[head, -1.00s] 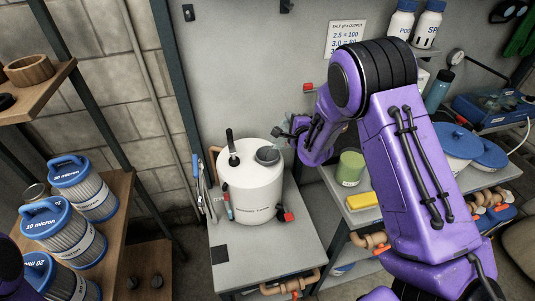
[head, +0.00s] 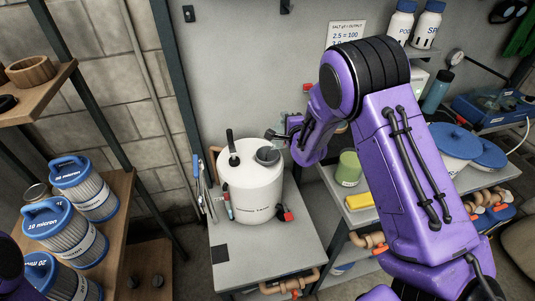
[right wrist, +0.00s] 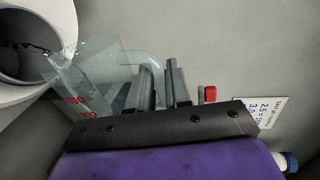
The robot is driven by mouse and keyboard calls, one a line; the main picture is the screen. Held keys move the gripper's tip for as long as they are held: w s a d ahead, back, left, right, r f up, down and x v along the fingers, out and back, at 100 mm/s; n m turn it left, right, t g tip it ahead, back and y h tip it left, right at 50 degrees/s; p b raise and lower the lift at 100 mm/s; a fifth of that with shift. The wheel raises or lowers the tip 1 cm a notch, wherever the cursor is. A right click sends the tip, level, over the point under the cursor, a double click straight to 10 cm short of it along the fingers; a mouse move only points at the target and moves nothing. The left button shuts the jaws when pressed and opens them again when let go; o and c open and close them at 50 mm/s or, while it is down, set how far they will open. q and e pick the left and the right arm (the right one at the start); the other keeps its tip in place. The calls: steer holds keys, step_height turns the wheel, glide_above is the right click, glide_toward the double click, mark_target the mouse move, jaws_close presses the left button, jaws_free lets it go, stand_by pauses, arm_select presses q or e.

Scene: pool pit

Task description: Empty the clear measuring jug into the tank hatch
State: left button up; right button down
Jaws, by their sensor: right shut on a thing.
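The white tank (head: 252,197) stands on the grey bench, with its round grey hatch (head: 267,155) on top at the right. In the right wrist view the hatch opening (right wrist: 28,38) is at the upper left, with a dark inside. My right gripper (head: 276,135) is just above and right of the hatch. In the right wrist view its fingers (right wrist: 161,88) are shut on the handle of the clear measuring jug (right wrist: 92,78). The jug is tilted, its mouth end overlapping the hatch opening in that view. Its contents are hard to make out. My left gripper is out of view.
A black upright handle (head: 231,148) rises from the tank top beside the hatch. A green tub (head: 349,168) and a yellow sponge (head: 361,201) sit on the shelf to the right. Filter cartridges (head: 85,190) stand at the left. The bench front is mostly clear.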

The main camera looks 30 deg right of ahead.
steer(key=shift+w+a+r+n, duration=0.1)
steer(key=shift+a+r+n, duration=0.05)
steer(key=shift+a+n, duration=0.15)
steer(key=shift+w+a+r+n, duration=0.1)
steer(key=shift+a+n, duration=0.1)
steer(key=shift+a, duration=0.2)
